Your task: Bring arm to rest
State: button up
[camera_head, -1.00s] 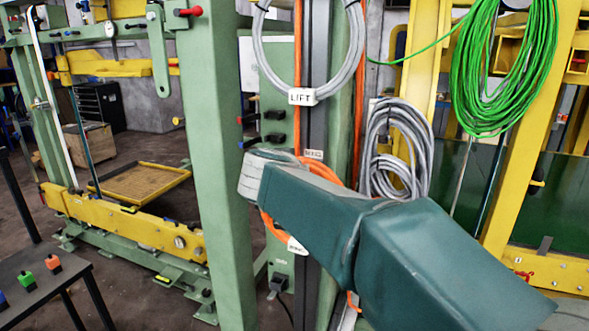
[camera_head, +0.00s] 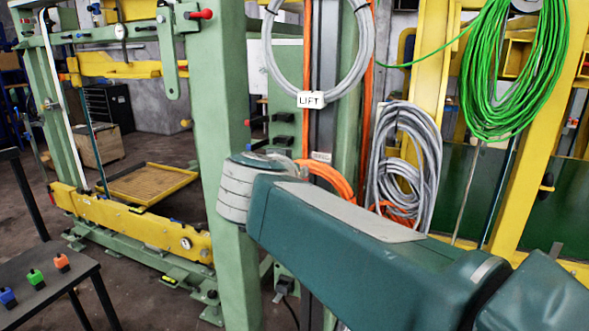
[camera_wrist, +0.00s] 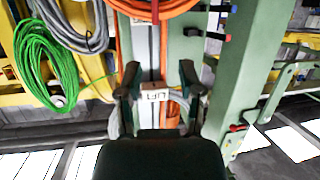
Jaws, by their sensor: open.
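My gripper (camera_wrist: 159,68) shows in the wrist view with its two dark fingers spread apart. No object is held between them; a green post, orange cable and the white LIFT label show behind the gap. The wrist view appears upside down compared with the head view. In the head view, my dark green arm (camera_head: 340,235) reaches from the lower right toward the middle, across the front of the green frame. My gripper cannot be made out in the head view.
The green frame post (camera_head: 228,130) stands close behind my arm. Grey cable coils (camera_head: 408,165) and a green cable coil (camera_head: 515,70) hang behind and right. A dark table (camera_head: 50,285) with coloured buttons is at lower left.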

jog(key=s+d+r+n+t+y, duration=0.2)
jog(key=s+d+n+y, duration=0.15)
jog(key=y, duration=0.35)
jog(key=s+d+f+m+g+h, duration=0.1)
jog(key=s+d+f+g, duration=0.4)
jog(key=s+f, duration=0.5)
jog(key=s+d+f+m+g+h, duration=0.1)
jog(key=s+d+f+g+h, duration=0.2)
jog(key=s+d+f, duration=0.7)
notch_tip(320, 180, down, 3)
jog(key=s+g, duration=0.1)
jog(key=g, duration=0.1)
jog(key=shift+d+g, duration=0.25)
jog(key=shift+g, duration=0.05)
